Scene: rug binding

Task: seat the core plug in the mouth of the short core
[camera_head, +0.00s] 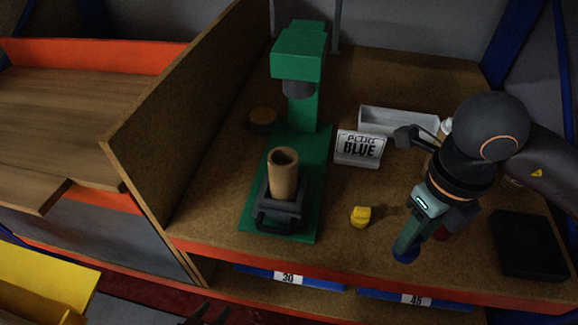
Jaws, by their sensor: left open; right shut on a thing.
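The short core (284,174) is a tan tube standing upright in a dark holder (279,216) on the green press base. Its open mouth faces up, and nothing shows in it. My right gripper (407,246) points down near the bench's front edge, right of the core and apart from it. It is shut on a blue plug (404,256), mostly hidden by the fingers. A yellow plug-like piece (361,217) lies on the bench between core and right gripper. My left gripper (208,314) shows only dark fingertips at the bottom edge, open and empty.
The green press (300,60) rises behind the core, its head above and behind it. A sign (359,148) reading "BLUE" stands before a grey bin (397,121). A black block (528,244) lies far right.

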